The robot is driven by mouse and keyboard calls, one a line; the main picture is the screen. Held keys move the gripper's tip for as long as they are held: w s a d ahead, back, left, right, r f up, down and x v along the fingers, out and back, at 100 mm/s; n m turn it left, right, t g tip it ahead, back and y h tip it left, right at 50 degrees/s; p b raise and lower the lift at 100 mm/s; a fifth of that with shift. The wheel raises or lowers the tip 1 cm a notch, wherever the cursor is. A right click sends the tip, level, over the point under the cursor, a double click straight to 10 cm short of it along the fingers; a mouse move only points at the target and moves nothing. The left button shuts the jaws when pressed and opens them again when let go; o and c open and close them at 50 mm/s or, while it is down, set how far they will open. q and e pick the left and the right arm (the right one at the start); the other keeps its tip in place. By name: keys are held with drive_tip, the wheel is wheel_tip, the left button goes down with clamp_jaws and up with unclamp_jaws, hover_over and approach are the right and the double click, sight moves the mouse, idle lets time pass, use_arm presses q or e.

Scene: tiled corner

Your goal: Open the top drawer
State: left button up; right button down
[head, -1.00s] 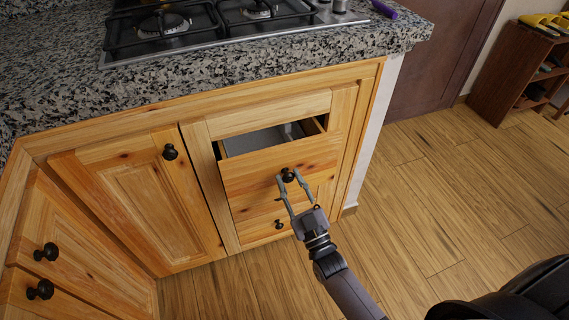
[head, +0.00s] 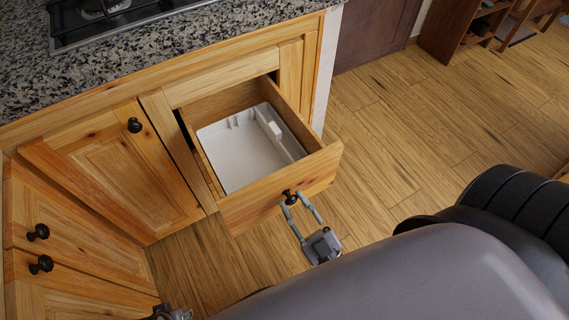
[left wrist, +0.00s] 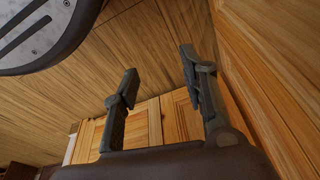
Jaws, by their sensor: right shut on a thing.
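The wooden top drawer (head: 262,203) stands well out of the cabinet in the head view, with a white tray insert (head: 236,155) inside it. Its black round knob (head: 290,197) is on the front panel. My right gripper (head: 299,201) is shut on the knob, one finger on each side of it. My left gripper shows at the bottom edge of the head view (head: 170,314), mostly cut off. In the left wrist view the left gripper's two fingers (left wrist: 160,85) are wide apart with nothing between them.
A granite counter (head: 150,55) with a gas hob (head: 95,15) lies above the cabinet. A closed cabinet door (head: 105,165) is left of the drawer, with more knobbed fronts (head: 38,232) further left. Wood floor (head: 385,140) is clear on the right, before a dark shelf (head: 455,35).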

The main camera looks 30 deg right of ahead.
use_arm(q)
drive_tip(key=shift+s+f, duration=0.25)
drive_tip(key=shift+f, duration=0.5)
use_arm(e)
drive_tip(key=shift+s, duration=1.2)
drive_tip(key=c, duration=1.2)
unclamp_jaws()
drive_tip(key=shift+c, duration=0.2)
drive_tip(key=v, duration=1.2)
drive_tip(key=shift+w, duration=0.1)
